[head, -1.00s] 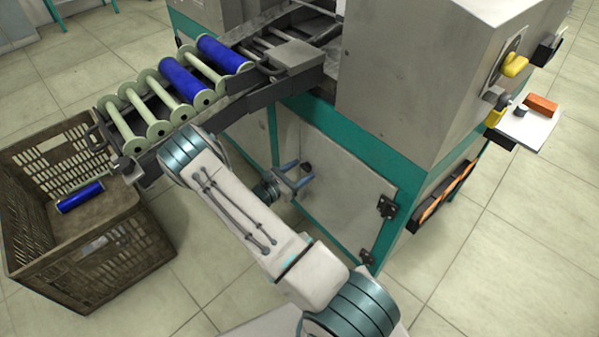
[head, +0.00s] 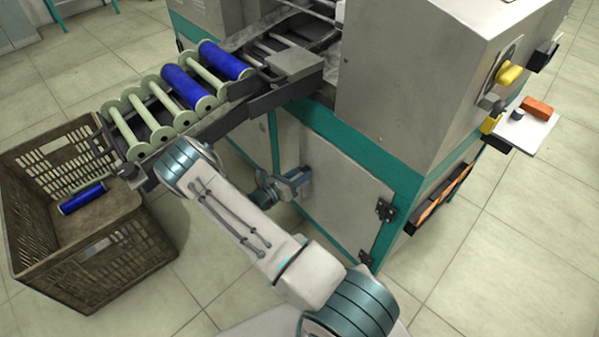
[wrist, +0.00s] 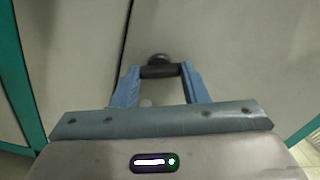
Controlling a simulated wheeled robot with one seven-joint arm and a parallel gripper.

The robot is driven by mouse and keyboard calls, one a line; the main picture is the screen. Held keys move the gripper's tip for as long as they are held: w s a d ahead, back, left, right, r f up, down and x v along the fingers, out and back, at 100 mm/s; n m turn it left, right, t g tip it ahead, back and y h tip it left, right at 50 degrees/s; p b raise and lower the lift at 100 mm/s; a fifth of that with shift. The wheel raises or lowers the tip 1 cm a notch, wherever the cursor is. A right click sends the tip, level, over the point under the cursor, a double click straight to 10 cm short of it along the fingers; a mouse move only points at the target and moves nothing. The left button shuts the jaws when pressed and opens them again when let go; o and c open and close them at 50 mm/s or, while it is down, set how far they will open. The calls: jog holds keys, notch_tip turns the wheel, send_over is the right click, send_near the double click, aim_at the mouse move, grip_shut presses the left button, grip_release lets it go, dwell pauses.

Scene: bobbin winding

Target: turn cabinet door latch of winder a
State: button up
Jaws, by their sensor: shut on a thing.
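The winder's grey cabinet door (head: 345,195) with teal frame is closed at the lower front of the machine; its hinges (head: 385,209) are on the right. The dark door latch (wrist: 159,69) shows in the wrist view beside the seam between two panels. My gripper (wrist: 160,71) has its blue fingers on either side of the latch's dark bar and is shut on it. In the head view my gripper (head: 302,178) is at the door's left edge, and the latch there is mostly hidden by the fingers.
A brown crate (head: 125,255) with a blue bobbin (head: 82,198) stands on the floor at left. A small shelf (head: 545,125) with an orange block juts out at right. Floor right of the winder is clear.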

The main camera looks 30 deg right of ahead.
jog(key=n+p, duration=0.1)
jog(key=n, duration=0.2)
jog(key=shift+n, duration=0.4)
jog(key=n+p, duration=0.1)
jog(key=n, duration=0.2)
jog(key=shift+n, duration=0.3)
jog(key=n+p, duration=0.1)
jog(key=n, duration=0.4)
jog(key=shift+n, duration=0.4)
jog(key=o, duration=1)
jog(key=p+v, duration=0.1)
jog(key=v, duration=1.3)
jog(key=shift+p, duration=0.3)
jog(key=shift+d, duration=0.1)
